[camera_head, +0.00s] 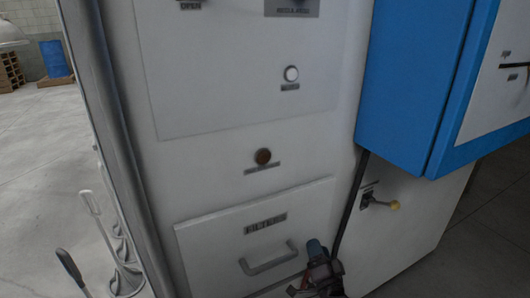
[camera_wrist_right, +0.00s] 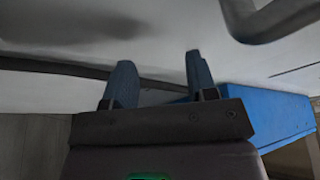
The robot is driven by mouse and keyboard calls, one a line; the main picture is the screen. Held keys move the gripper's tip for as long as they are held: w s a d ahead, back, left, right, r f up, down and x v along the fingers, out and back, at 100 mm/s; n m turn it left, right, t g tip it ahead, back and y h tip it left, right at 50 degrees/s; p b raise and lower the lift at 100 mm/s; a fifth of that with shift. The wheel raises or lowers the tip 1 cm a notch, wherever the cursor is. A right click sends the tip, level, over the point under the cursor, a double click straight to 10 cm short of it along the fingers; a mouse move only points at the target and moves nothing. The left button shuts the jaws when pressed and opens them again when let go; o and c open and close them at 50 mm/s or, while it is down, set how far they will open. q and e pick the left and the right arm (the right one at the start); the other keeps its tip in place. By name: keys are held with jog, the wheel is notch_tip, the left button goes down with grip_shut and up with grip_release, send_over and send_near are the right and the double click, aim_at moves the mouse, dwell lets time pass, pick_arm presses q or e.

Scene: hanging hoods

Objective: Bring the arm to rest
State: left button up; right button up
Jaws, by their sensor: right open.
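My right gripper (camera_head: 317,250) is low in the head view, just right of the grey handle of the filters drawer. Its two blue fingertips show apart in the right wrist view (camera_wrist_right: 160,82), with nothing between them. A pale panel surface lies beyond the fingers there. My left gripper is not seen in either view.
A white cabinet bears the filters drawer (camera_head: 200,245) with its handle (camera_head: 268,262). A blue box (camera_head: 412,90) juts out at the upper right. Hooked tools (camera_head: 110,240) stand at the left. The floor (camera_head: 40,150) is open at far left.

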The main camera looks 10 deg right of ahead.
pick_arm(q)
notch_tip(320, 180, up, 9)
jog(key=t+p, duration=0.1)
jog(key=p, duration=0.9)
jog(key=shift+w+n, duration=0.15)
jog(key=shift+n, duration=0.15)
pick_arm(e)
jog(key=s+d+r+n+g, duration=0.1)
jog(key=s+d+n+g, duration=0.1)
jog(key=s, duration=1.2)
jog(key=s+d+r+n+g, duration=0.1)
jog(key=s+n+g, duration=0.3)
jog(key=s, duration=1)
jog(key=s+d+r+n+g+h, duration=0.1)
jog(key=s+d+n+g, duration=0.2)
jog(key=s, duration=1.1)
jog(key=n, duration=0.2)
jog(key=shift+d+n, duration=0.35)
jog(key=shift+n, duration=0.05)
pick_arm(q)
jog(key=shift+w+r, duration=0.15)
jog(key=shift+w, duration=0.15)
pick_arm(e)
jog(key=shift+w, duration=0.1)
